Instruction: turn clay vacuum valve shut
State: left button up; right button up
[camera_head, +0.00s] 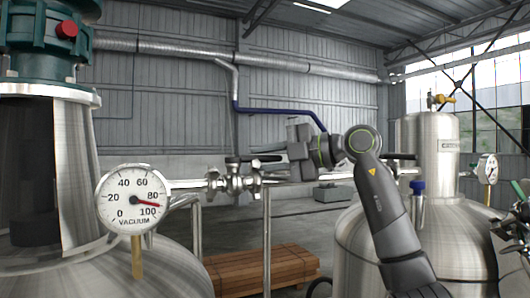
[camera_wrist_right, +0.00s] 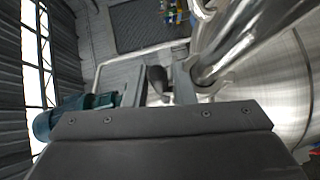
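A steel valve (camera_head: 232,182) sits on the horizontal pipe between the two tanks, with a dark lever handle (camera_head: 262,158) at its top. No label saying clay shows on it. My right gripper (camera_head: 284,160) is at the right end of this handle. In the right wrist view, the two fingers of the right gripper (camera_wrist_right: 162,88) stand apart, with a dark rounded piece (camera_wrist_right: 157,76), likely the handle end, between them. I see no clear grip on it. A round vacuum gauge (camera_head: 132,199) at the left has its red needle between 80 and 100.
A steel tank with a teal motor (camera_head: 42,35) stands at the left. Another steel tank (camera_head: 432,245) stands at the right behind my right arm, with a second gauge (camera_head: 487,169). A wooden pallet (camera_head: 262,269) lies on the floor between them.

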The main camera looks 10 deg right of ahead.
pick_arm(q)
jog(key=shift+s, duration=0.15)
pick_arm(e)
grip_shut()
pick_arm(q)
jog(key=shift+f, duration=0.1)
pick_arm(e)
jog(key=shift+f, duration=0.1)
